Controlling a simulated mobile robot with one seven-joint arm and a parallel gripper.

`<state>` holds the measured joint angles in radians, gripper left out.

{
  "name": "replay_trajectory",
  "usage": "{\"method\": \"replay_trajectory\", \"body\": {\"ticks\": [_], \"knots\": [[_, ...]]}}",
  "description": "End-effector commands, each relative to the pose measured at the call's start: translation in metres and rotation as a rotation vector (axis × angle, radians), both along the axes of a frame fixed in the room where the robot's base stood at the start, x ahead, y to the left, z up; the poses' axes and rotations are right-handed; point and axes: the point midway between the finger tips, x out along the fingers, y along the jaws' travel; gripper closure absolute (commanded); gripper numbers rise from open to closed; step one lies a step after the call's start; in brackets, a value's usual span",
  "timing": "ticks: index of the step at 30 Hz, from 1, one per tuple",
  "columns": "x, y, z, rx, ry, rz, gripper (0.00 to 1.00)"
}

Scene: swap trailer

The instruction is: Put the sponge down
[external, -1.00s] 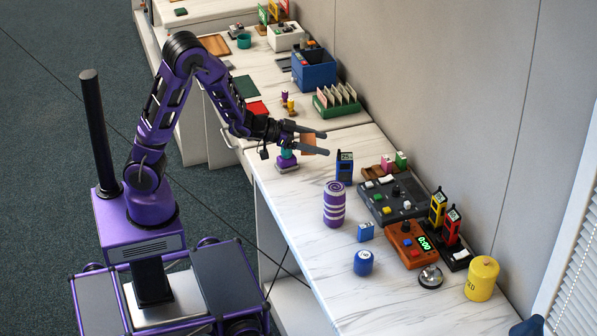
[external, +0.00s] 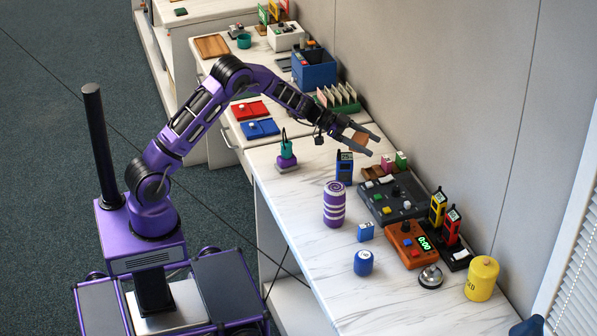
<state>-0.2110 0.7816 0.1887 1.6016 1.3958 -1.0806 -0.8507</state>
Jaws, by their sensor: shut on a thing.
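My gripper (external: 361,143) is at the end of my outstretched arm, above the far part of the near white worktop (external: 325,270). It is shut on the sponge (external: 360,139), a small tan-orange block between its two dark fingers. The sponge is raised clear of the worktop, near the wall side. The underside of the sponge is hidden, and its exact height is hard to tell.
A purple striped can (external: 334,204) and a purple-based item (external: 286,157) stand nearer. The worktop's front left is clear.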

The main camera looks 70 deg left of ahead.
Motion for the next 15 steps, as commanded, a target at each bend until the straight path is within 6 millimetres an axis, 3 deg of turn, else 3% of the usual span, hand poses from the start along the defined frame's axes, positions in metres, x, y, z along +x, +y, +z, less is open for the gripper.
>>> {"method": "replay_trajectory", "body": {"ticks": [1,6,12,15], "knots": [[0.009,0.016,-0.012,-0.002,0.000,-0.011,0.68],[0.029,0.064,-0.031,-0.009,0.002,-0.045,0.68],[0.039,0.118,-0.043,-0.005,-0.003,-0.045,0.68],[0.039,0.136,-0.045,-0.001,-0.004,-0.041,0.68]]}}
